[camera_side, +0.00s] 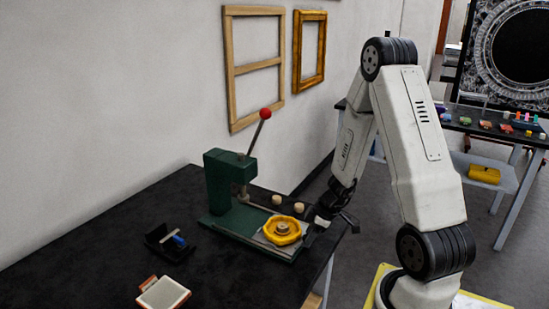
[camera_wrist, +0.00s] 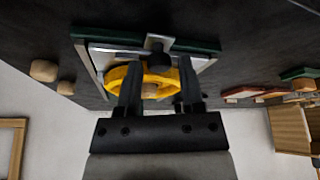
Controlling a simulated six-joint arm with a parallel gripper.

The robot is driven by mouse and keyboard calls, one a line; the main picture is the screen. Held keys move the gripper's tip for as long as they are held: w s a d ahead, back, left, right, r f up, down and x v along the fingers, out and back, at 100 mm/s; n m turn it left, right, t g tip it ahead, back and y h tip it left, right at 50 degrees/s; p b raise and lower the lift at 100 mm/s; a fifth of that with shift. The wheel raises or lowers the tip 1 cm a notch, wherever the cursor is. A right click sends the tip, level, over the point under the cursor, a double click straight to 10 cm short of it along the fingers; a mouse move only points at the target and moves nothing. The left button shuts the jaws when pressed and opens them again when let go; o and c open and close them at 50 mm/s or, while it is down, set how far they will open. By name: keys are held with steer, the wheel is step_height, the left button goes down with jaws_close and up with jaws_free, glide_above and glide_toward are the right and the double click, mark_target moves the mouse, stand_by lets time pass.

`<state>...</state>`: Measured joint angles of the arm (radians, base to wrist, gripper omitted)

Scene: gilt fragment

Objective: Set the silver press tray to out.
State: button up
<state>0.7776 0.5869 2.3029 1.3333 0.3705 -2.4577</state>
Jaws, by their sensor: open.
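The silver press tray (camera_side: 262,241) lies at the right end of the green press base, carrying a yellow ring-shaped piece (camera_side: 283,230) with a wooden plug in its middle. In the wrist view the silver tray (camera_wrist: 97,58) shows around the yellow piece (camera_wrist: 112,78), with a dark knob (camera_wrist: 159,62) on a silver bracket at its edge. My gripper (camera_wrist: 160,88) is open, its two fingers apart in front of the yellow piece and knob. In the side view my gripper (camera_side: 322,220) is just right of the tray; whether it touches is unclear.
The green press (camera_side: 222,180) stands behind, its red-knobbed lever (camera_side: 265,114) raised. Two pale wooden knobs (camera_side: 288,204) sit beyond the tray. A black holder (camera_side: 170,243) and a small framed tile (camera_side: 163,294) lie to the left on the dark table (camera_side: 110,235), with bare surface between.

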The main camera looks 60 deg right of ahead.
steer(key=v, duration=0.7)
steer(key=shift+s, duration=0.15)
steer(key=shift+r, duration=0.15)
stand_by(0.4)
steer(key=w+a+r+m, duration=0.1)
steer(key=a+r+m, duration=0.1)
steer(key=a, duration=0.8)
steer(key=w+a+r+m+g+h, duration=0.1)
steer(key=a+r+m, duration=0.1)
steer(key=a, duration=0.8)
steer(key=shift+w+r+m+h, duration=0.2)
steer(key=shift+r+m+h, duration=0.1)
steer(key=shift+r, duration=0.05)
